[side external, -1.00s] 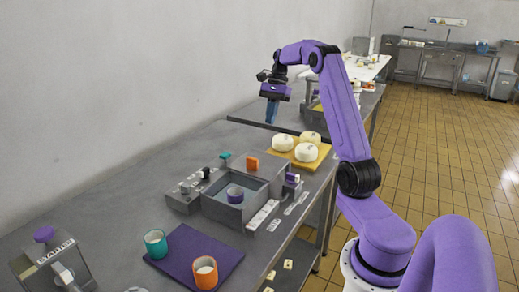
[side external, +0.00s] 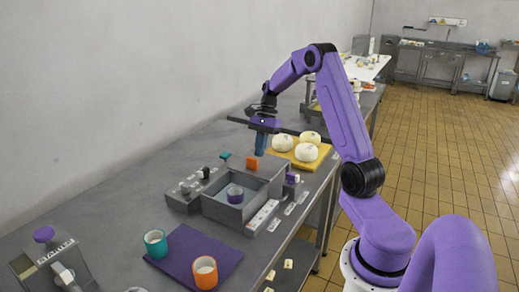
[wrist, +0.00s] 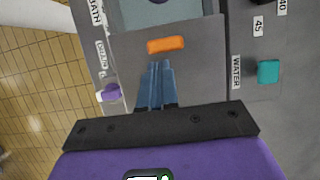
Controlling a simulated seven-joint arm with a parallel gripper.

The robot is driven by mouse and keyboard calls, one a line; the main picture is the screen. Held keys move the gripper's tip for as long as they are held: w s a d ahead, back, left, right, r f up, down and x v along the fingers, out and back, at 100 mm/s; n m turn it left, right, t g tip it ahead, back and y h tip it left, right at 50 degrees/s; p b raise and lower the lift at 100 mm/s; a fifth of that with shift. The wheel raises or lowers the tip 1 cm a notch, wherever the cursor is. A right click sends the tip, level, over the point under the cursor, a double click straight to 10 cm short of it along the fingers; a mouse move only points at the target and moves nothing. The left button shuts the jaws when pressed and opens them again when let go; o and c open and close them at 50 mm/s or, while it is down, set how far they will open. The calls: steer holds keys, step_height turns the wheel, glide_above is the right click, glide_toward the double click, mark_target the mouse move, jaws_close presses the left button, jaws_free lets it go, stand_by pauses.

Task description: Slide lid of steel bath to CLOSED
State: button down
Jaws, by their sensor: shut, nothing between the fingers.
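My gripper (side external: 260,153) has blue fingers, shut and empty, pointing down just beyond the handle. In the wrist view the fingertips (wrist: 157,66) are over the lid, close to the handle. I cannot tell whether they touch it.
A yellow board (side external: 300,153) with white round items lies beyond the bath. A teal knob (wrist: 268,71) is on the wall side, a purple-and-white knob (wrist: 109,93) on the aisle side. A purple mat (side external: 185,262) with teal and orange cups lies nearer.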

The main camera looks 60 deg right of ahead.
steer(key=shift+a, duration=0.25)
steer(key=a, duration=1.6)
steer(key=shift+d, duration=0.1)
